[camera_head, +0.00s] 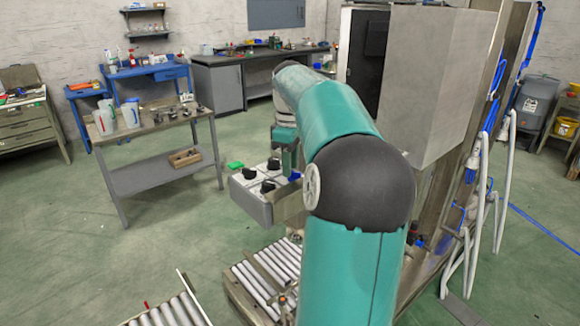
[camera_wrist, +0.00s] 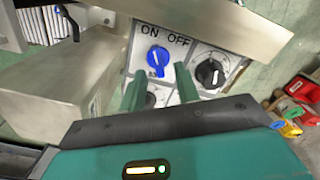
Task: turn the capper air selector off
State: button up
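A blue selector knob (camera_wrist: 158,58) sits on a light panel in the wrist view, with the labels ON at its upper left and OFF at its upper right. A pale mark shows on the knob, but its exact direction is hard to tell. My gripper (camera_wrist: 160,74) is open, its two green fingers apart and empty, just below the blue knob in the picture. I cannot tell whether they touch the panel. In the head view, the grey control box (camera_head: 251,208) has several black knobs and a bit of blue (camera_head: 295,177) at its right; my arm partly hides this area.
A black knob (camera_wrist: 210,74) is close to the right finger in the wrist view. A metal bar (camera_wrist: 225,25) crosses above the panel, and a metal housing (camera_wrist: 60,95) lies left. In the head view, roller conveyors (camera_head: 255,285) lie below the box and a grey cabinet (camera_head: 430,85) stands right.

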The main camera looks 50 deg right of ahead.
jog(key=shift+f, duration=0.65)
jog(key=shift+c, duration=0.2)
grip_shut()
jog(key=shift+m, duration=0.4)
jog(key=m, duration=0.5)
jog(key=shift+d, duration=0.2)
jog(key=m, duration=0.6)
jog(key=shift+s+d, duration=0.1)
jog(key=shift+d, duration=0.15)
